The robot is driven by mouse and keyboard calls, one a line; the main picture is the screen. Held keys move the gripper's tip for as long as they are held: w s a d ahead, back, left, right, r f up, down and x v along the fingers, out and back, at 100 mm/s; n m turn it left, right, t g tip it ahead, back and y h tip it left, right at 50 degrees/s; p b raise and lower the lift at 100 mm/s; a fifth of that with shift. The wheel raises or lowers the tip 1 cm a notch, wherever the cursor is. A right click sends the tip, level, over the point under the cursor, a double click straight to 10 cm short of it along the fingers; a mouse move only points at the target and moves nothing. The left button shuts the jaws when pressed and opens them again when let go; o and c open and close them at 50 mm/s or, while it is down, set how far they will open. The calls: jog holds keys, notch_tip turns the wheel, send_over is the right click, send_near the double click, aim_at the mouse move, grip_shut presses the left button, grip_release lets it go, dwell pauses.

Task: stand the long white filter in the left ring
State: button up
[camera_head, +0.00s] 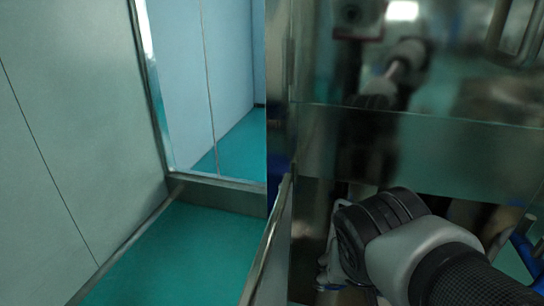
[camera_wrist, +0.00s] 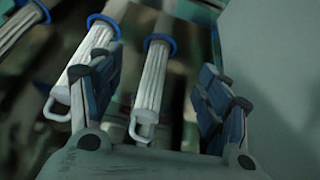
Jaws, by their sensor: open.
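In the wrist view my gripper (camera_wrist: 158,78) is open, with one finger at each side. A white ribbed filter (camera_wrist: 149,88) with a blue collar and a loop handle shows between the fingers; I cannot tell how far beyond the fingertips it is. A second such filter (camera_wrist: 92,58) lies to its left, partly hidden by the left finger. A third white piece with a blue collar (camera_wrist: 18,28) shows at the upper left corner. I cannot tell which is the long one. No ring for standing a filter can be made out.
In the head view a shiny metal cabinet (camera_head: 420,150) fills the right side, behind my arm. A pale wall panel (camera_head: 75,130), a window frame (camera_head: 152,100) and open green floor (camera_head: 185,255) are at the left. In the wrist view a grey surface (camera_wrist: 275,60) stands at the right.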

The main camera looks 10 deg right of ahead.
jog(key=s+a+n+y, duration=0.2)
jog(key=s+a+n, duration=0.1)
jog(key=s, duration=0.5)
jog(key=shift+s+a+f+n, duration=0.15)
jog(key=shift+a+f+n, duration=0.2)
jog(key=shift+a, duration=0.1)
